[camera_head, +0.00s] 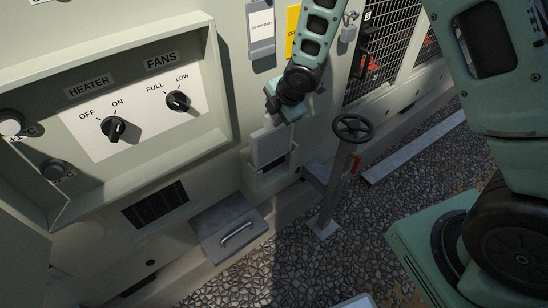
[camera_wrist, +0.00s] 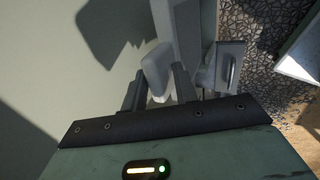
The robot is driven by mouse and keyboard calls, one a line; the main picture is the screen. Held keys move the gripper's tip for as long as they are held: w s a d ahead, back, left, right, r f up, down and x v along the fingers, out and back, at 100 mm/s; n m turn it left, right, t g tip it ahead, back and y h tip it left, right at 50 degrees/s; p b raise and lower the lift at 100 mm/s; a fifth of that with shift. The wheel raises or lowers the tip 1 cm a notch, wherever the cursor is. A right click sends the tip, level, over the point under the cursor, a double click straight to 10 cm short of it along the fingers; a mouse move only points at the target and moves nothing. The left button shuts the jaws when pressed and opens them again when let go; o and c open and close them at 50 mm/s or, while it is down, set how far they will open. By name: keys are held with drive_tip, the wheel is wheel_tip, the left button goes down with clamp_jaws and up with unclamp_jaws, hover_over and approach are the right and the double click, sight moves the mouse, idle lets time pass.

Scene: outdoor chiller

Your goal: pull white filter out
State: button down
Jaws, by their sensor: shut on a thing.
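The white filter (camera_head: 270,143) is a pale flat panel standing upright in a slot housing (camera_head: 268,180) on the cabinet wall, in the middle of the head view. Its upper part shows above the housing's opening. My gripper (camera_head: 274,118) is at the filter's top edge, reaching down from above. In the wrist view my gripper (camera_wrist: 159,88) has its two dark fingers on either side of a pale rounded piece, the top of the filter (camera_wrist: 157,62), and is shut on it. The fingertips are small and partly hidden in the head view.
A grey box with a handle (camera_head: 236,235) juts out low, left of the housing. A handwheel on a post (camera_head: 353,128) stands close on the right. The control panel (camera_head: 130,110) is at left, mesh doors (camera_head: 383,50) at upper right. Gravel ground lies in front.

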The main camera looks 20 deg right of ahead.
drive_tip(key=shift+w+a+r+p, duration=0.1)
drive_tip(key=shift+r+p, duration=0.75)
drive_tip(key=shift+r, duration=0.45)
drive_tip(key=shift+w+r+p, duration=0.1)
drive_tip(key=shift+r+p, duration=0.75)
drive_tip(key=shift+r, duration=0.4)
drive_tip(key=c, duration=2.1)
unclamp_jaws()
drive_tip(key=shift+f, duration=0.1)
clamp_jaws()
drive_tip(key=shift+s, duration=0.1)
